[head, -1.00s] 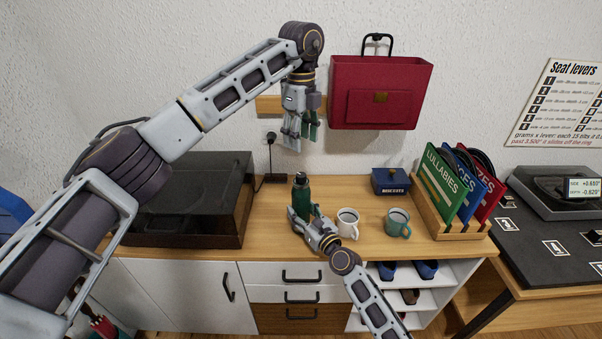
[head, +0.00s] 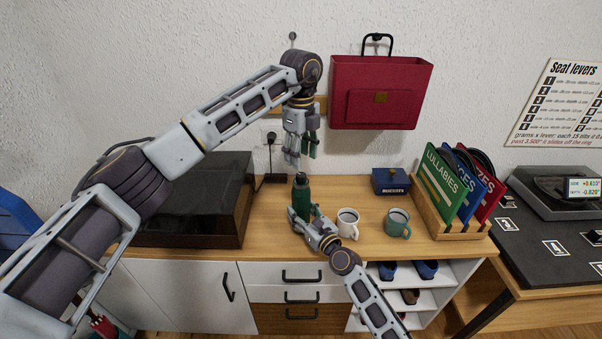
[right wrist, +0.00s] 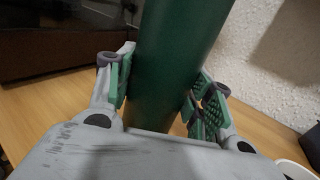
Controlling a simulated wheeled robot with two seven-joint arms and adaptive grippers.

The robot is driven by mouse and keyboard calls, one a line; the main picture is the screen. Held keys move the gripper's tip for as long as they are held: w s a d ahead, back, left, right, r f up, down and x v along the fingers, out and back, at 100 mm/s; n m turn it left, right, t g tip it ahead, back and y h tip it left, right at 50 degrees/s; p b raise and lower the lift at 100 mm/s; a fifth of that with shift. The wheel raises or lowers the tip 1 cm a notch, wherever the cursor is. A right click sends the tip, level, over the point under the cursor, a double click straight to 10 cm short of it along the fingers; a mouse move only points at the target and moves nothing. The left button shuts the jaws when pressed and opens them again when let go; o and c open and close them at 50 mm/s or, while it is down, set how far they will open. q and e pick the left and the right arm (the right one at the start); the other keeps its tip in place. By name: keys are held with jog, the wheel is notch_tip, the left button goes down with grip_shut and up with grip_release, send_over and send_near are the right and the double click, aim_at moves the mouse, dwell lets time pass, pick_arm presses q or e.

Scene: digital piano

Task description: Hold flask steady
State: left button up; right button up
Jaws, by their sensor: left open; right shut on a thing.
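The green flask (head: 302,193) with a dark cap stands upright on the wooden cabinet top. My right gripper (head: 304,217) is shut on it low on its body. In the right wrist view the flask (right wrist: 172,55) rises between the green-padded fingers of the right gripper (right wrist: 162,95). The flask's base is hidden behind the gripper. My left gripper (head: 300,152) is open and empty, pointing down above the flask, with a gap between its fingers and the cap.
A white mug (head: 347,223) and a teal mug (head: 397,223) stand right of the flask. A dark glossy box (head: 200,200) stands left. A small blue box (head: 390,181) and a record rack (head: 440,218) are further right. A red case (head: 380,92) hangs on the wall.

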aim_at(301, 174)
pick_arm(q)
jog(key=shift+f, duration=3.3)
jog(key=c, duration=1.1)
jog(key=shift+o, duration=0.2)
